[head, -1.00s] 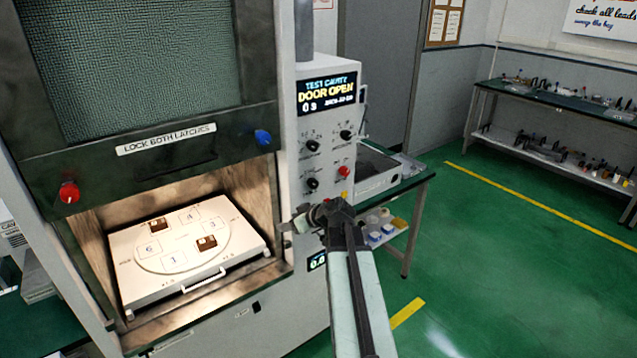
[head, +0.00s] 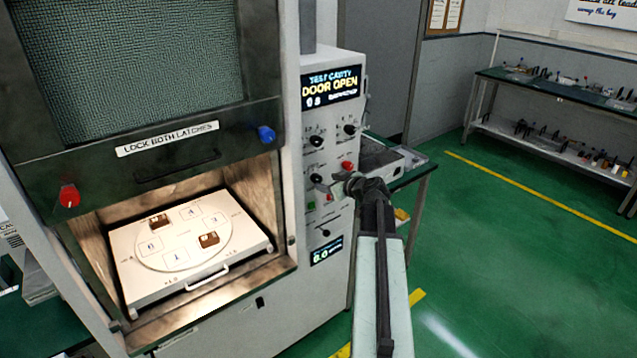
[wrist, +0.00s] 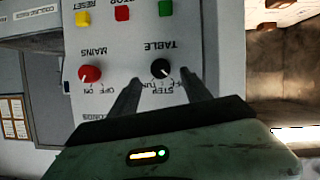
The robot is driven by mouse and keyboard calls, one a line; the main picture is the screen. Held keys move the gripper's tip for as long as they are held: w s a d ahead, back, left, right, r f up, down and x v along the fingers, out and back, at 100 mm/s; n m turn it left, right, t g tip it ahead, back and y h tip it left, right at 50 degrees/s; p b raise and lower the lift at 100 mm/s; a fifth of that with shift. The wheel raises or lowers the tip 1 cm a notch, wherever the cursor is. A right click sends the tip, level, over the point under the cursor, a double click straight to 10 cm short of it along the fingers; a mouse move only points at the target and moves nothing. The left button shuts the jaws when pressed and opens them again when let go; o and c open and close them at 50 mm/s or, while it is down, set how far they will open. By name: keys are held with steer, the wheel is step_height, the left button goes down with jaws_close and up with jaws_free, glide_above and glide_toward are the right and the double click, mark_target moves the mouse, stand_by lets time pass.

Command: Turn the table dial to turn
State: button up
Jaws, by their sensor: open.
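The table dial is a small black knob on the grey control panel, lettered TABLE. In the wrist view, which is upside down, the table dial (wrist: 160,68) appears between and just beyond my two fingertips. Its labels read STEP, TURN and OFF, partly hidden by a finger. I cannot tell surely where its pointer stands. In the head view the table dial (head: 316,178) is the lower left knob, beside the red mains knob (head: 347,165). My gripper (head: 335,188) is open and empty in front of the panel, its fingers (wrist: 160,78) apart. Contact with the dial is not visible.
The red mains knob (wrist: 90,74) is close to one finger. Yellow (wrist: 83,19), red (wrist: 122,14) and green (wrist: 165,8) buttons line the panel. The panel display (head: 331,88) reads DOOR OPEN. The lit cavity holds a white turntable unit (head: 245,262). Green floor is clear at right.

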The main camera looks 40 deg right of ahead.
mark_target(319, 180)
steer(key=b+x, duration=0.1)
steer(key=x, duration=0.4)
steer(key=shift+w+f+b, duration=0.2)
steer(key=shift+w+b, duration=0.15)
steer(key=shift+b, duration=0.05)
steer(key=shift+r, duration=0.1)
jaws_close()
